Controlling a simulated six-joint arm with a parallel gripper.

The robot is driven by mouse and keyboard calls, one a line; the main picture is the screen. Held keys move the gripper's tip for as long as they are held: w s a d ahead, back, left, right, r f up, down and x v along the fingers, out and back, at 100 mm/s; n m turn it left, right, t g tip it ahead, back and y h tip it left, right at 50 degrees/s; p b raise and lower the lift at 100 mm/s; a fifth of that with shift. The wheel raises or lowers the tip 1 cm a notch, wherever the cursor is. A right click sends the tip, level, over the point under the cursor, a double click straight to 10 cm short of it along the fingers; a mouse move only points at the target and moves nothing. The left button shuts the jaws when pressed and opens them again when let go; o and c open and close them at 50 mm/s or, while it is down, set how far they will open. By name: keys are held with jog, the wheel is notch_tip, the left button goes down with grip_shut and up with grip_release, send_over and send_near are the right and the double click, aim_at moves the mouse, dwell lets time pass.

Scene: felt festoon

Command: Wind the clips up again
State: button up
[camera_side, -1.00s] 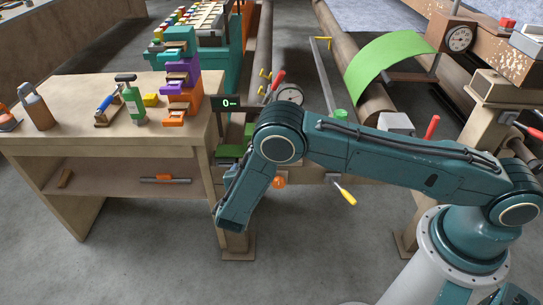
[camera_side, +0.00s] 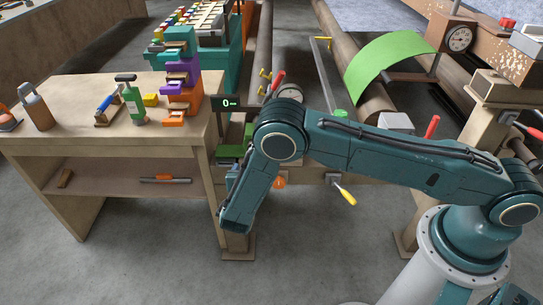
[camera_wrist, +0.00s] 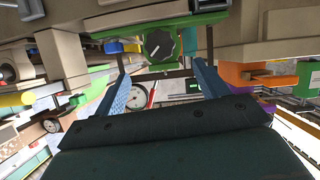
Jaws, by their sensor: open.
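My gripper (camera_wrist: 162,88) is open in the wrist view, its two blue fingers spread with nothing held between them. A round black knob with a white mark (camera_wrist: 159,45) sits in a green housing ahead of the fingers, apart from them. In the side view my wrist hangs beside the bench's right end, and its own links mostly hide the gripper. A stack of stepped teal, purple and orange blocks (camera_side: 182,82) stands on the bench; I cannot tell if they are the clips. An orange clip-like piece (camera_wrist: 247,76) shows at right in the wrist view.
The wooden bench (camera_side: 75,90) carries a green bottle (camera_side: 134,103) and a yellow block (camera_side: 151,100). The floor in front is clear.

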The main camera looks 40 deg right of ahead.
jog(key=x, duration=1.3)
jog(key=shift+w+d+f, duration=0.15)
jog(key=shift+w, duration=0.05)
jog(key=shift+c, duration=0.4)
jog(key=c, duration=0.9)
jog(key=shift+n, duration=0.3)
jog(key=n+g+h, duration=0.1)
jog(key=n+h, duration=0.1)
jog(key=n, duration=0.1)
jog(key=shift+s+d+n+g+h, duration=0.1)
jog(key=shift+n+g+h, duration=0.6)
jog(key=shift+n, duration=0.7)
